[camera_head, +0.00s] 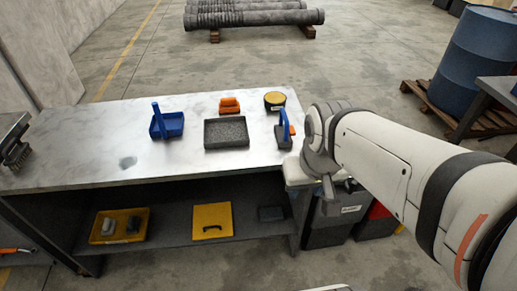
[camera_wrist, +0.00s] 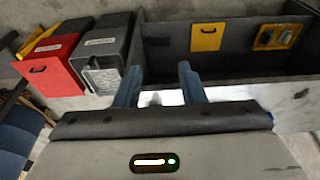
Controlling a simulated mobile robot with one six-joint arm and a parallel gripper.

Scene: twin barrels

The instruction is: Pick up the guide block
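No object is clearly marked as the guide block, and I cannot tell which one it is. On the metal bench top (camera_head: 90,127) stand an orange block-like piece (camera_head: 229,105), a dark grey shallow tray (camera_head: 226,133), a blue tray with an upright blue handle (camera_head: 167,125), a round yellow-topped container (camera_head: 274,100), and a blue-handled dark tool (camera_head: 284,135) with an orange part behind it. My gripper (camera_wrist: 160,82) shows two blue-grey fingers spread apart with nothing seen between them. In the head view my arm's end is at the bench's right end.
The lower shelf holds a yellow bin (camera_head: 119,226), a yellow case (camera_head: 212,221) and a dark box (camera_head: 271,214). A red bin (camera_wrist: 50,63) and a grey bin (camera_wrist: 102,55) stand beside the bench. A blue barrel (camera_head: 478,60) is at right. The bench's left part is mostly clear.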

